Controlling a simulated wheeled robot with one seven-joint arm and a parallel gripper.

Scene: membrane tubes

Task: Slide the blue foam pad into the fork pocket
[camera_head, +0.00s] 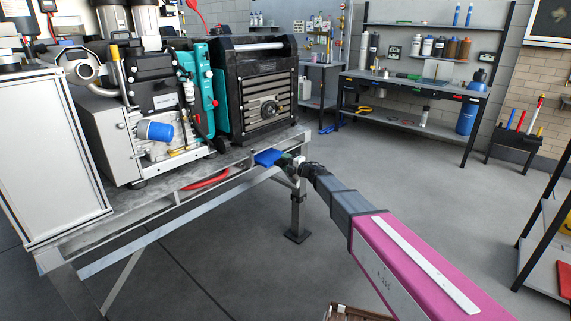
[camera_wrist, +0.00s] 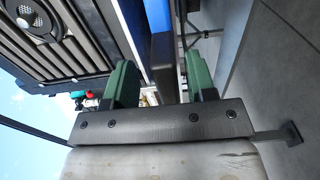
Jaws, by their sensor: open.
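The blue foam pad (camera_head: 268,158) is at the right end of the skid's front edge, just left of my gripper (camera_head: 290,161) in the head view. In the wrist view the two green fingers of my gripper (camera_wrist: 160,72) stand apart, with a dark block (camera_wrist: 162,65) between them. Blue of the pad (camera_wrist: 158,15) shows beyond that block. I cannot tell whether the block is part of the pad or touches the fingers. The fork pocket cannot be made out clearly; the pad's far end is hidden.
The metal skid (camera_head: 150,207) carries a black louvred unit (camera_head: 262,100), teal equipment (camera_head: 198,95) and a white cabinet (camera_head: 55,150). A red curved item (camera_head: 205,181) lies along its front edge. A workbench (camera_head: 415,88) stands behind. The floor to the right (camera_head: 400,170) is clear.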

